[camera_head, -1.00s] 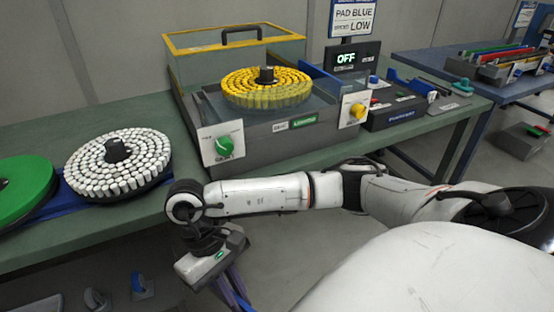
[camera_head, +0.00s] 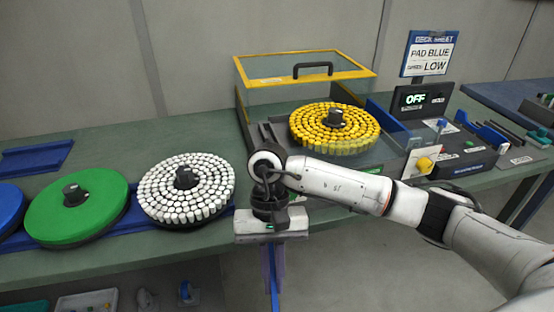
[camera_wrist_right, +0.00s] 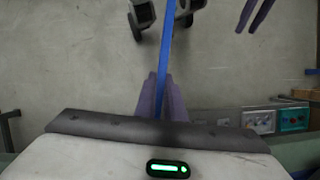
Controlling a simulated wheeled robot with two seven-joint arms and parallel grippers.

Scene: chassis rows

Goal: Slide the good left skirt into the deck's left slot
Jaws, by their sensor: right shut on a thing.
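In the head view the strip (camera_head: 275,292) hangs down below the hand. The deck seems to be the grey machine (camera_head: 262,150) with the yellow bristled disc (camera_head: 335,128); its left slot cannot be made out. A second pair of purple fingers (camera_wrist_right: 254,14), apparently my left gripper's, shows in the wrist view.
White bristled (camera_head: 186,190) and green (camera_head: 77,207) discs stand left on the bench (camera_head: 120,257). A yellow-framed clear cover (camera_head: 305,66) stands behind the machine. A display reads OFF (camera_head: 420,99). A black box (camera_head: 450,160) stands right. Trays (camera_head: 88,301) lie below.

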